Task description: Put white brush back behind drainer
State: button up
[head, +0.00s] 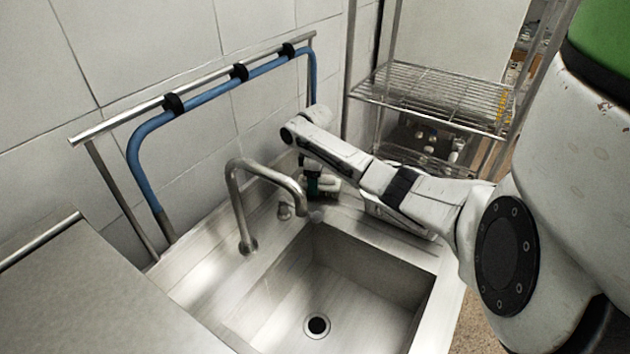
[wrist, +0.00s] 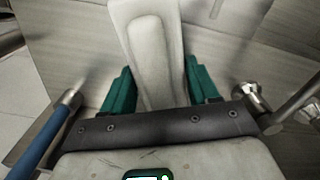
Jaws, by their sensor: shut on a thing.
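My gripper (wrist: 161,88) has its green fingers shut on both sides of the white brush (wrist: 152,50), of which the wrist view shows a long pale handle with a recessed panel. In the head view my gripper (head: 314,184) points down at the sink's back rim, right of the faucet. A small pale bit shows below the fingers there; most of the brush is hidden.
The steel sink (head: 375,265) has an empty basin with a round drain hole. A curved faucet (head: 240,205) rises from its back-left rim. A blue hose (head: 215,88) hangs on a wall rail. A wire shelf (head: 435,95) stands behind right. A bare steel counter (head: 80,300) is at left.

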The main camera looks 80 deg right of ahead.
jog(key=shift+f, duration=0.1)
jog(key=o, duration=1.1)
jog(key=shift+c, duration=0.2)
notch_tip(320, 180, up, 12)
jog(key=shift+r+b, duration=0.15)
jog(key=shift+b, duration=0.25)
